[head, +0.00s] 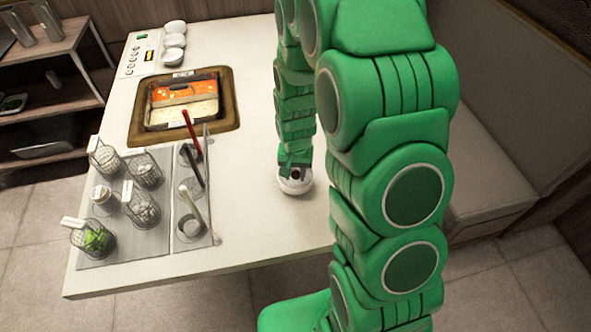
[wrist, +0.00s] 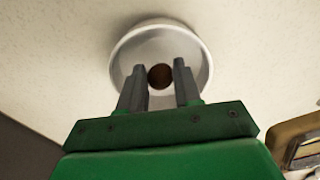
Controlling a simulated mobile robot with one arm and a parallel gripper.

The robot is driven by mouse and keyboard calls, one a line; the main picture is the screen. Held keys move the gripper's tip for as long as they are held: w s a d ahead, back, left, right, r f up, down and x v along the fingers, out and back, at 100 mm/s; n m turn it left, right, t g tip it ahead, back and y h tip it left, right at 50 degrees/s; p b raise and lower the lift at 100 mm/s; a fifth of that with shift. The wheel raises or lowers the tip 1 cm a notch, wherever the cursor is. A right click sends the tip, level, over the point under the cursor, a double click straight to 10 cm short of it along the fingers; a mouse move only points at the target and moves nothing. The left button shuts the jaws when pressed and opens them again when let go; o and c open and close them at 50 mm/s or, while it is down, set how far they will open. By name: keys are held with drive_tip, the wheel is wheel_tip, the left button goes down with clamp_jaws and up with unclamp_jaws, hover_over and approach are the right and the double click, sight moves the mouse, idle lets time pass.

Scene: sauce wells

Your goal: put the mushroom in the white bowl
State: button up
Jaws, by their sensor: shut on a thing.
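The white bowl (head: 296,187) stands on the white table below my gripper, and it also shows in the wrist view (wrist: 126,50). My gripper (head: 295,170) points down over the bowl, its fingertips within the bowl's outline in the wrist view (wrist: 158,69). It is shut on the mushroom, a small dark brown round thing (wrist: 160,77) between the fingers. The mushroom shows as a dark spot in the head view (head: 295,174). I cannot tell whether it touches the bowl's bottom.
A hot pot (head: 182,113) with red and pale broth is set in the table at the left. Wire baskets (head: 143,209) and upright ladles (head: 193,165) stand on a grey tray (head: 140,242). Small white bowls (head: 173,42) sit at the back. The table around the white bowl is clear.

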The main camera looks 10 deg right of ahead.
sight(296, 173)
drive_tip(key=o, duration=1.1)
drive_tip(key=shift+r, duration=3.5)
